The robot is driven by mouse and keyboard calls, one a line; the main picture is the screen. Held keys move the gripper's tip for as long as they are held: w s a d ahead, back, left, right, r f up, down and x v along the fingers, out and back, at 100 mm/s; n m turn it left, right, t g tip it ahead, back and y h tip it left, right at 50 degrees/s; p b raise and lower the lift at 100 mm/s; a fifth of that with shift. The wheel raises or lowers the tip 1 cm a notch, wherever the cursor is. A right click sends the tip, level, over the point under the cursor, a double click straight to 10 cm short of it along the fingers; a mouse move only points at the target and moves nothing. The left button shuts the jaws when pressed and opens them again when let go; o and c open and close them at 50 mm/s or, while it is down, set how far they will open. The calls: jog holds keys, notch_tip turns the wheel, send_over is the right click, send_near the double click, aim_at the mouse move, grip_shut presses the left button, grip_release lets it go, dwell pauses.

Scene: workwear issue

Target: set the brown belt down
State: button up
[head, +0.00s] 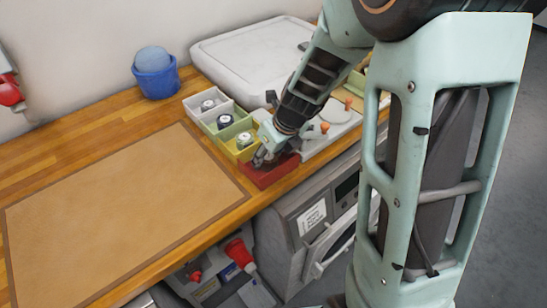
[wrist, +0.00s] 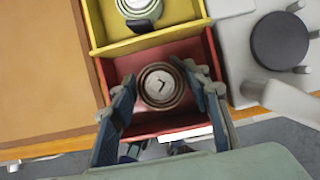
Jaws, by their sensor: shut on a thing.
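The brown belt (wrist: 161,87) is a round coil with a pale centre, seen in the wrist view between the two fingers of my gripper (wrist: 160,76). My gripper is shut on it, one finger at each side. The coil is over or in the red bin (wrist: 125,68); how far it is above the floor of the bin I cannot tell. In the head view my gripper (head: 264,157) points down at the red bin (head: 270,176), and the belt is mostly hidden by the fingers.
A yellow bin (head: 243,150) with another coil adjoins the red one. Green and white bins (head: 208,117) with coils follow behind. A brown mat (head: 110,215) lies left, bare. A blue tub (head: 155,80) stands at the back. Grey equipment (wrist: 240,50) is close on the right.

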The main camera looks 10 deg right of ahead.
jog(key=shift+f, duration=0.3)
jog(key=shift+f, duration=0.1)
jog(key=o, duration=1.3)
jog(key=shift+o, duration=0.2)
jog(key=shift+r, duration=0.2)
jog(key=p+v, duration=0.2)
jog(key=v, duration=0.9)
jog(key=shift+r+p, duration=0.4)
